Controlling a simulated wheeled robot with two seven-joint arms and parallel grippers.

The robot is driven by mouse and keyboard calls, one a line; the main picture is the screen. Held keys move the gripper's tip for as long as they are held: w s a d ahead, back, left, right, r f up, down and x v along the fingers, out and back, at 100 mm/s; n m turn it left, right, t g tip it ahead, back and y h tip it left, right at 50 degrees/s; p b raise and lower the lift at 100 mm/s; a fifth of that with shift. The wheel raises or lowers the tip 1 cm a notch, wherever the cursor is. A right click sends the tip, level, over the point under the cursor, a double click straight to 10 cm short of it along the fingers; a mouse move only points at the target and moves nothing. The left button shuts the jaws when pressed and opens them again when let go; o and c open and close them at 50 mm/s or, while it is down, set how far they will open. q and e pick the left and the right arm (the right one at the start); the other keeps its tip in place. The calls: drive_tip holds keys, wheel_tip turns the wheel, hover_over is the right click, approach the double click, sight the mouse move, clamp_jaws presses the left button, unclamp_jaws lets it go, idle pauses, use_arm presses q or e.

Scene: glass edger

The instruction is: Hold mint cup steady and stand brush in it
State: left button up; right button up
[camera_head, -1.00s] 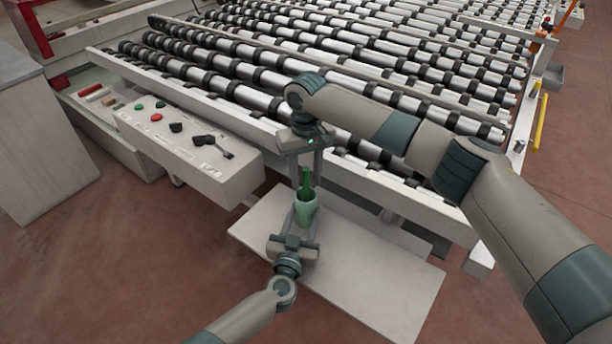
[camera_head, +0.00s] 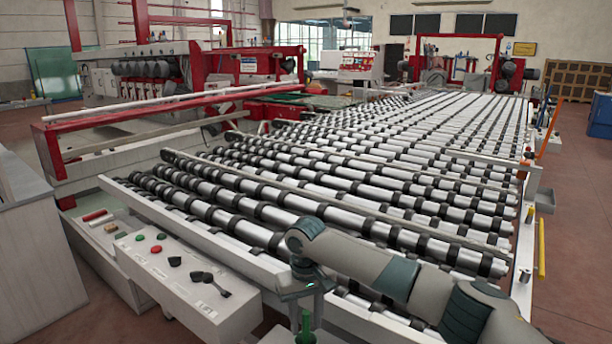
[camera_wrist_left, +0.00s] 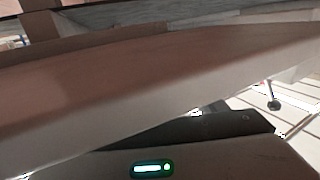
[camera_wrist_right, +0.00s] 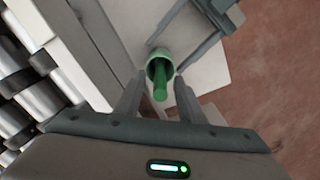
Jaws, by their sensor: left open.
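The mint cup (camera_wrist_right: 152,66) shows in the right wrist view, on a pale board. The green brush (camera_wrist_right: 160,88) stands in it, its upper end pointing towards the camera; its top also shows at the bottom edge of the head view (camera_head: 305,330). My right gripper (camera_wrist_right: 160,80) is open above the cup, a finger on either side of the brush with gaps between. In the head view my right gripper (camera_head: 308,300) is cut off at the bottom. My left gripper (camera_wrist_right: 164,58) is open, its fingers reaching around the cup; contact is unclear. The left wrist view shows neither cup nor brush.
The roller conveyor (camera_head: 350,190) fills the middle, close behind my right gripper. A control box with buttons and a lever (camera_head: 180,275) stands at the left. The pale board (camera_wrist_right: 115,25) under the cup has brown floor beyond it.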

use_arm(q)
drive_tip(key=v, duration=0.9)
drive_tip(key=shift+s, duration=0.35)
